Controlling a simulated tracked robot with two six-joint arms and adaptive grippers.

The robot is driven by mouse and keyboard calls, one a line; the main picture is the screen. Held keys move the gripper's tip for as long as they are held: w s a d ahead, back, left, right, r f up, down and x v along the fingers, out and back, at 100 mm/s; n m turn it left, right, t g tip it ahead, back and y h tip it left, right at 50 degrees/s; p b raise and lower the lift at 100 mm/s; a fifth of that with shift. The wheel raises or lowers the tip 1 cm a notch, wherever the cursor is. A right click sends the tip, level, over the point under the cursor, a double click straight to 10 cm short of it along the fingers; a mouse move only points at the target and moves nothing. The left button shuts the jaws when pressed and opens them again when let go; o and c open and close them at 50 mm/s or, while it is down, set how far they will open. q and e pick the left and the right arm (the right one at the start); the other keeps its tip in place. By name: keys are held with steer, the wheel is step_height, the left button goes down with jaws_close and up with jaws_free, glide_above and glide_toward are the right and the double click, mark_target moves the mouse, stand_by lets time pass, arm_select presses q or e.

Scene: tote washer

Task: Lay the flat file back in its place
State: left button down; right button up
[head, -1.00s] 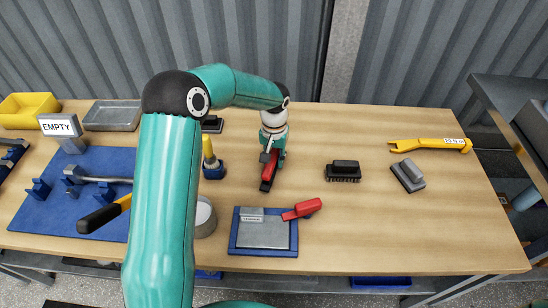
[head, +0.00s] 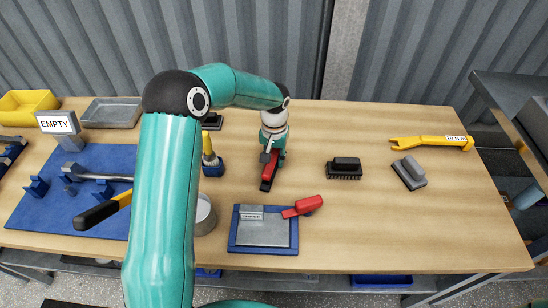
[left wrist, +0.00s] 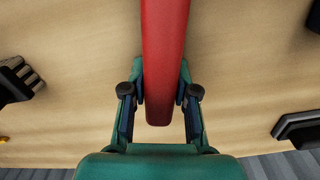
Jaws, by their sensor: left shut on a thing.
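My left gripper (head: 271,160) is shut on a red-handled tool (head: 269,172), which I take for the flat file. The tool's dark end points toward the front of the bench in the head view. In the left wrist view its red handle (left wrist: 165,60) runs between the two fingers. I cannot tell whether the tool touches the bench. In front of it a blue tray (head: 235,245) holds a grey plate (head: 262,233) with a small label that I cannot read. Another red-handled thing (head: 303,206) lies across the tray's right edge. My right gripper is not in view.
A black brush (head: 344,168), a grey-black block (head: 409,173) and a yellow bar (head: 430,143) lie to the right. A blue mat (head: 40,212) with holders lies left, partly behind my arm. A round tin (head: 205,216) stands left of the tray. Bench between tray and block is clear.

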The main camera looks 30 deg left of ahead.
arm_select(q)
steer(key=shift+f, duration=0.15)
stand_by(0.3)
jaws_free()
stand_by(0.5)
stand_by(0.4)
steer(key=shift+r+p, duration=2.7)
steer(key=shift+r, duration=1.85)
